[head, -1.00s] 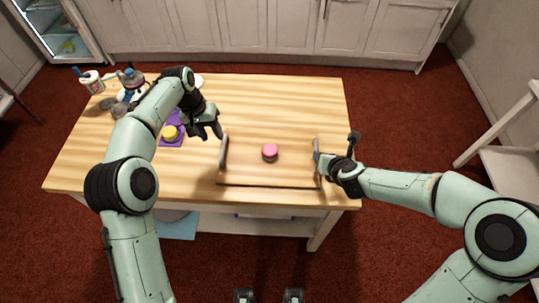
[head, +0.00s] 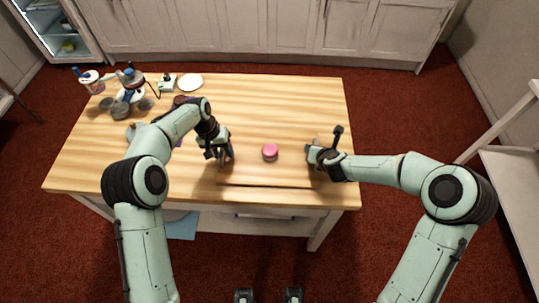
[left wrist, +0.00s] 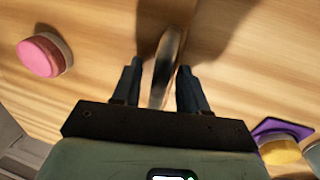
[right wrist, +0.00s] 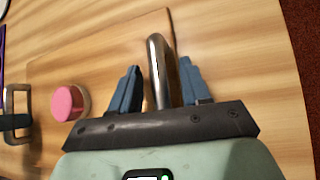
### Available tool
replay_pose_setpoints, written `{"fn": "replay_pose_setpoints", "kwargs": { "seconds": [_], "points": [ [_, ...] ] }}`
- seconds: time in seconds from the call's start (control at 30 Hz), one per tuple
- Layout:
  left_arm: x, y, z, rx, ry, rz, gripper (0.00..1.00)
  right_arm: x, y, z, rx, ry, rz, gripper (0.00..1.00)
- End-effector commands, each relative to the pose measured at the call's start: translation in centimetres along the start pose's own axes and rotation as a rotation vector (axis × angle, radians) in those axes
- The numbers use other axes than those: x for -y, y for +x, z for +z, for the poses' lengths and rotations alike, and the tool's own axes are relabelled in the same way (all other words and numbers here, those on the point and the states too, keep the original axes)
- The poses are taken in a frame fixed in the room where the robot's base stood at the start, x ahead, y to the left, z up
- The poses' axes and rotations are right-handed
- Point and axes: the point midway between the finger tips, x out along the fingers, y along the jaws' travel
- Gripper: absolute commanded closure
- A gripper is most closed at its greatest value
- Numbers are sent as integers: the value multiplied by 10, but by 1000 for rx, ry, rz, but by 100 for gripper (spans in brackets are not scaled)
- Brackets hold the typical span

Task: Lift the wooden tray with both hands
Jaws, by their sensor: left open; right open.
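The wooden tray (head: 258,177) lies flat near the front of the table, with a metal handle at each end. A pink round cake (head: 270,152) sits on it. My left gripper (head: 221,160) is at the left handle; in the left wrist view its open fingers (left wrist: 158,85) stand on either side of the handle (left wrist: 166,68). My right gripper (head: 318,158) is at the right handle; in the right wrist view its open fingers (right wrist: 160,85) straddle the handle (right wrist: 158,62). In both wrist views gaps show between fingers and handle.
The wooden table (head: 290,100) is clear behind the tray. A purple mat with a yellow cake (left wrist: 280,150) lies left of the tray. A white plate (head: 190,82), a cup (head: 90,80) and several dark items stand at the back left.

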Motion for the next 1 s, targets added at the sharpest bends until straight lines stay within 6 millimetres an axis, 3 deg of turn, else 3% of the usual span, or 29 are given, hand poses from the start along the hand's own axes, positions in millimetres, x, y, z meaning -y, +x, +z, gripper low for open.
{"fn": "replay_pose_setpoints", "kwargs": {
  "seconds": [0.03, 0.13, 0.17, 0.63, 0.77, 1.0],
  "points": [
    [0, 0, 0, 0, 0, 0, 67, 0, 0, 0, 0, 0, 0, 63],
    [0, 0, 0, 0, 0, 0, 99, 0, 0, 0, 0, 0, 1, 96],
    [0, 0, 0, 0, 0, 1, 100, -1, 0, 0, 0, 0, 1, 100],
    [-5, -11, -4, -8, 4, 4, 100, -7, -5, 10, 5, -3, 11, 100],
    [-8, -28, -12, -19, 6, 4, 100, -12, -12, 27, 15, -5, 16, 100],
    [-16, -73, -33, -52, 14, 3, 100, -23, -29, 74, 48, -9, 24, 100]
  ]
}}
